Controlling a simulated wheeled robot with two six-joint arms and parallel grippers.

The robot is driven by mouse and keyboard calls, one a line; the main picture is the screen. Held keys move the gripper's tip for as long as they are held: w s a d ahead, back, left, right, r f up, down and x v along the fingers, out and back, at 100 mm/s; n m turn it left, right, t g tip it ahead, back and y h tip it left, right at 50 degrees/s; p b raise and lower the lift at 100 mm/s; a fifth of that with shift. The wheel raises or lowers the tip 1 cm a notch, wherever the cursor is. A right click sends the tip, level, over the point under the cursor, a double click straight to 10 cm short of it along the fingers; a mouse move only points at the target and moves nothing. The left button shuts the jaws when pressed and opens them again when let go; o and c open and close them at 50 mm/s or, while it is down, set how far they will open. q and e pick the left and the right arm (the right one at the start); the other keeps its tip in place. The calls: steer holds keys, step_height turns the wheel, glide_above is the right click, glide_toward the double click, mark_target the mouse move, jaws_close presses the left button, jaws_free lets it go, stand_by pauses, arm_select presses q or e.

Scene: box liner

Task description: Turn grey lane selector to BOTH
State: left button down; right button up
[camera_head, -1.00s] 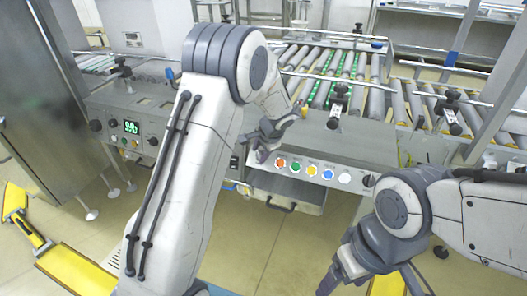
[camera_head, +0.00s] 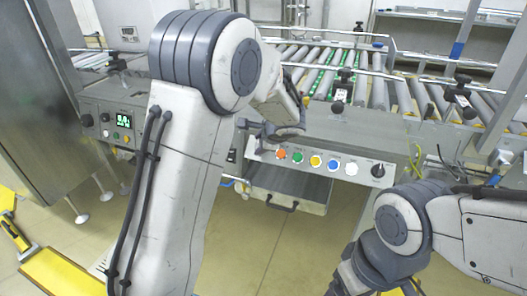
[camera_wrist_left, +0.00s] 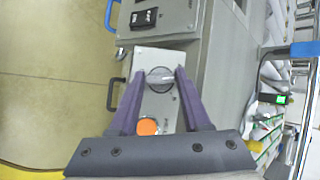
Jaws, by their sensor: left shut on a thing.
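The grey lane selector (camera_wrist_left: 160,80) shows as a round grey knob with a pale pointer mark in the left wrist view, on a light panel plate. My left gripper (camera_wrist_left: 159,84) has its two fingers on either side of the knob, shut on it. In the head view my left gripper (camera_head: 256,142) is at the left end of the button panel (camera_head: 305,172) and hides the knob. I cannot read any position label.
An orange button (camera_head: 281,154), a green one (camera_head: 298,157), a yellow one (camera_head: 316,161), a blue one and a white one line the panel. A black knob (camera_head: 378,170) is at its right end. A drawer (camera_head: 290,192) hangs below. Roller conveyors (camera_head: 378,93) lie behind.

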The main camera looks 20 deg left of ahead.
arm_select(q)
steer(key=shift+f+m+t+b, duration=0.1)
steer(key=shift+m+t+b, duration=0.4)
steer(key=shift+m+b, duration=0.4)
steer(key=shift+b, duration=0.55)
arm_select(e)
steer(key=shift+f, duration=1.9)
arm_select(q)
steer(key=shift+r+m, duration=0.2)
steer(key=shift+m, duration=0.1)
